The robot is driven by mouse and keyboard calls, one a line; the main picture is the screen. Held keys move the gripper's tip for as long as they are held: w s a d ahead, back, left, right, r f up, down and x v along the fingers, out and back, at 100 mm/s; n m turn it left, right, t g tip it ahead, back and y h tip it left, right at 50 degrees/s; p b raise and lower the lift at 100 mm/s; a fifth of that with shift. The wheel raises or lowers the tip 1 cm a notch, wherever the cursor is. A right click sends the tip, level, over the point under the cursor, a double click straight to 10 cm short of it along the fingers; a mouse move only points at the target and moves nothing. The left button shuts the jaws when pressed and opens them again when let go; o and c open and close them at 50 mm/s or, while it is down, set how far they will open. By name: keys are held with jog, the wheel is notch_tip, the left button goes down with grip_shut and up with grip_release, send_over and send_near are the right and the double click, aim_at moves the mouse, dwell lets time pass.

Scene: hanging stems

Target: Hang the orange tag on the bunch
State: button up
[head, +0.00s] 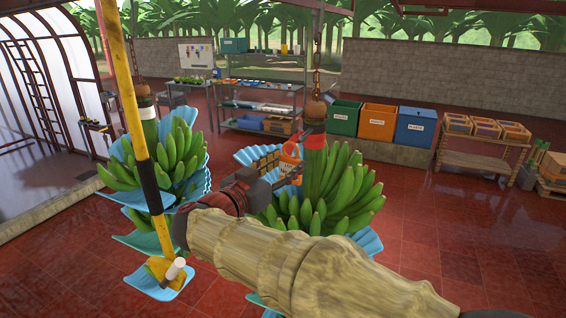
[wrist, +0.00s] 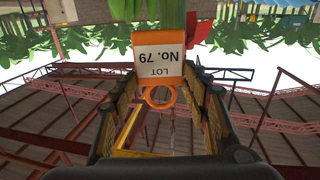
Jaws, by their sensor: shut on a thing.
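The orange tag (head: 289,153) is at my gripper (head: 285,167), against the upper left side of the right-hand banana bunch (head: 335,180). That bunch hangs from a chain, with a red band (head: 315,140) around its stem. In the wrist view the tag (wrist: 158,62) appears upside down, reading "LOT No. 79", with an orange ring (wrist: 160,97) between the fingers of my gripper (wrist: 160,85). The green stem (wrist: 148,14) and the red band (wrist: 200,28) are just beyond the tag. My gripper is shut on the tag; the exact finger contact is hard to see.
A second bunch (head: 165,160) with a white stem band hangs at left. A yellow pole (head: 128,100) with a black grip stands before it. Blue sheets (head: 365,240) stick out among the bananas. Bins (head: 378,122) and shelves stand behind; open red floor (head: 440,215) lies at right.

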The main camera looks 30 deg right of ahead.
jog(key=shift+w+p+x, duration=0.2)
jog(key=shift+p+x, duration=0.8)
jog(key=shift+x, duration=0.1)
jog(key=shift+w+p+x, duration=0.15)
jog(key=shift+p+x, duration=0.85)
jog(key=shift+x, duration=0.1)
jog(key=shift+a, duration=0.25)
jog(key=shift+f+b, duration=0.1)
jog(key=shift+b, duration=0.3)
jog(key=shift+w+d+b, duration=0.1)
jog(key=shift+d+b, duration=0.05)
jog(key=shift+b, duration=0.6)
jog(key=shift+b+x, duration=0.8)
jog(key=shift+b, duration=0.25)
jog(key=shift+w+b, duration=0.2)
jog(key=shift+b, duration=0.85)
jog(key=shift+b+x, duration=1.05)
dwell(1.2)
